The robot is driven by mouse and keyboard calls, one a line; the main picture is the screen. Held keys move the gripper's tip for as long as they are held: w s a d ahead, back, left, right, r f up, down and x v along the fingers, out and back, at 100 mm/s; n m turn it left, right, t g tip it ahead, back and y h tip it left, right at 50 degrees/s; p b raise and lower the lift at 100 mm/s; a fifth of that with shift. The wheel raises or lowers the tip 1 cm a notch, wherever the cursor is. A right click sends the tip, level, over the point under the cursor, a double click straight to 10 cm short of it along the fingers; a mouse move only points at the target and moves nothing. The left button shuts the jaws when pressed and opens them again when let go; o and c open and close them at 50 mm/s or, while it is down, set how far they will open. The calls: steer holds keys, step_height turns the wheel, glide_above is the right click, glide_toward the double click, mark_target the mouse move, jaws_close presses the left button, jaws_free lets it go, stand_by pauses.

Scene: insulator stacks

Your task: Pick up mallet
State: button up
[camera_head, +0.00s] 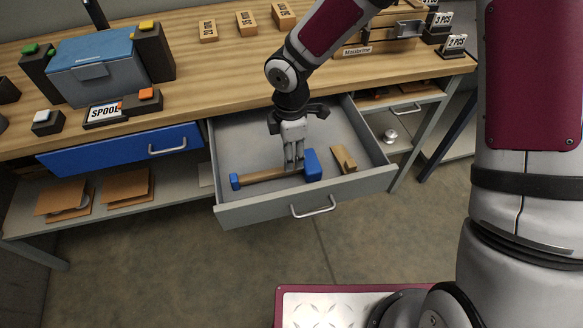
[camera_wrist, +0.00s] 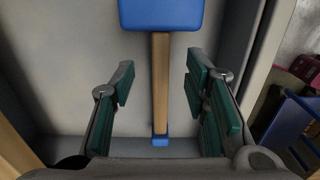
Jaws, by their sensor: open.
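The mallet (camera_head: 270,177) lies in the open grey drawer (camera_head: 245,213). It has a blue head on the right, a wooden handle and a blue cap at the left end. My gripper (camera_head: 293,163) is over the handle, close to the head, pointing down. In the wrist view the mallet handle (camera_wrist: 160,85) runs between the two green-padded fingers of my gripper (camera_wrist: 162,90), with visible gaps on both sides. The blue head is at the top of that view. The fingers are open and do not touch the handle. Their exact height above it is hard to tell.
A wooden block (camera_head: 343,158) lies in the drawer, right of the mallet head. The drawer walls surround both. A closed blue drawer (camera_head: 120,150) is to the left. A blue box (camera_head: 92,68) and several small blocks stand on the wooden bench top (camera_head: 225,70).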

mark_target(275, 173)
step_height(275, 173, down, 5)
steer(key=shift+d+f, duration=0.1)
stand_by(0.3)
jaws_close()
